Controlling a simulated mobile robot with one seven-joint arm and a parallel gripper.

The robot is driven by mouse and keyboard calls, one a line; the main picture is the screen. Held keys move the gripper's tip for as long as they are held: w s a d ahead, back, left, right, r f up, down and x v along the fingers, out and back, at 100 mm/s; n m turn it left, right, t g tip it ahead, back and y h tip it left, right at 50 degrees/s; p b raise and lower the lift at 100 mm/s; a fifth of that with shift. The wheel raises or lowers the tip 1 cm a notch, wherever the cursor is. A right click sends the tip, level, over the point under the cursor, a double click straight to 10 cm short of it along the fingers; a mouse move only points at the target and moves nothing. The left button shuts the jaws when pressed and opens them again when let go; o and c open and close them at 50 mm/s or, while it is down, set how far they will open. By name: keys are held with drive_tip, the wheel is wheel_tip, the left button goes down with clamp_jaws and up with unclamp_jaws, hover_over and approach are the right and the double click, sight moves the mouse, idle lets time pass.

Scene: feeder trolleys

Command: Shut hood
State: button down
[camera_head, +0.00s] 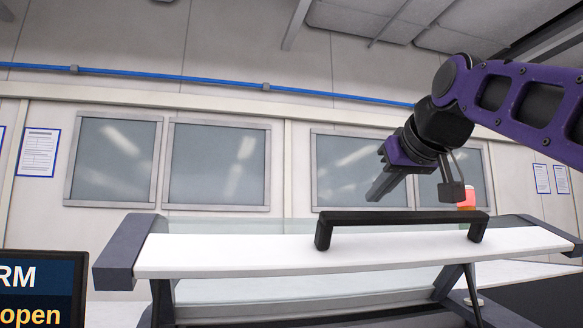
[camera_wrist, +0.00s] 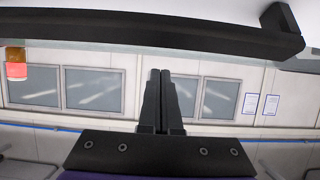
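The hood (camera_head: 200,256) shows in the head view as a white front bar with dark end pieces and a clear pane. It stands raised on dark supports. A black handle (camera_head: 400,217) runs along the bar's top. The handle also crosses the top of the wrist view (camera_wrist: 150,36), apart from the fingers. My gripper (camera_head: 374,194) is above and behind the handle in the head view, pointing down to the left. In the wrist view its two fingers (camera_wrist: 160,76) are together with nothing between them. No contact with the hood shows.
A dark sign (camera_head: 40,290) at the lower left reads "RM" and "open", cut off by the frame edge. A red lamp-like thing (camera_head: 467,195) stands behind the handle. Windows (camera_head: 218,165) and a blue pipe (camera_head: 180,78) line the back wall. The air left of my gripper is free.

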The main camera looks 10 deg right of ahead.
sight(392, 213)
drive_tip(key=shift+s+f, duration=0.3)
drive_tip(key=shift+s, duration=0.3)
drive_tip(key=shift+s+f, duration=0.25)
drive_tip(key=shift+s, duration=0.35)
drive_tip(key=shift+s+f, duration=0.3)
drive_tip(key=shift+s, duration=0.3)
drive_tip(key=shift+f, duration=0.1)
